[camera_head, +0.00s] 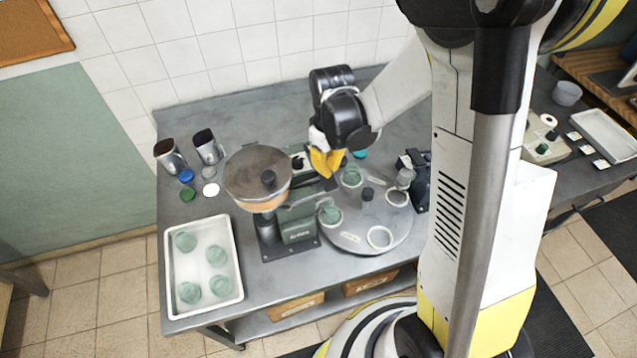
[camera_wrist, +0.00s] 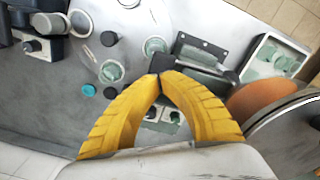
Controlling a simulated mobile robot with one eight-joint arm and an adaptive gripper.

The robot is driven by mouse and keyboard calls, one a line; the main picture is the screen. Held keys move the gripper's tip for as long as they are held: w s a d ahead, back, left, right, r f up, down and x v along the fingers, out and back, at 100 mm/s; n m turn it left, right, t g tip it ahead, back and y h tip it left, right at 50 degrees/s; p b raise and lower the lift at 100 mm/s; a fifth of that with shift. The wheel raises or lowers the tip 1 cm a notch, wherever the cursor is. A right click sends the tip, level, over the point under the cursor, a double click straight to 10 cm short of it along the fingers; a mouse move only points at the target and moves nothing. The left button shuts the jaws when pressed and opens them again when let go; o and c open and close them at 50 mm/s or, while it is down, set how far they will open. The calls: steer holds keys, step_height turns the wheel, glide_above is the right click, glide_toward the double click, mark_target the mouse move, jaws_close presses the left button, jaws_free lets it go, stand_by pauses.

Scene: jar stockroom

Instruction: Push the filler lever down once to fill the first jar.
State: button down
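The filler (camera_head: 298,226) is a green machine with a round lidded hopper (camera_head: 257,178), standing mid-table. A dark lever-like bar (camera_head: 322,183) shows beside my gripper; its full shape is partly hidden. The filler's green body also shows in the wrist view (camera_wrist: 190,78). Green-tinted jars stand on the grey turntable (camera_head: 352,238), one near the filler (camera_head: 330,214) and one farther back (camera_head: 351,177). My gripper (camera_head: 328,174) points down behind the filler. In the wrist view its yellow fingertips (camera_wrist: 160,77) meet, beside a dark end piece. I cannot tell whether they touch it.
A white tray (camera_head: 234,262) with several green jars lies left of the filler. Two metal cups (camera_head: 208,147) and coloured lids (camera_head: 187,176) stand behind it. A dark device (camera_head: 420,180) stands right of the turntable.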

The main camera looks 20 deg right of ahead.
mark_target(330, 181)
steer(key=shift+f+b, duration=1.65)
steer(key=shift+f, duration=0.05)
steer(key=shift+d+f+b, duration=0.2)
steer(key=shift+f+b, duration=2.05)
steer(key=shift+f, duration=0.15)
steer(key=shift+r, duration=0.1)
steer(key=shift+r+p, duration=2.7)
steer(key=shift+r, duration=1.35)
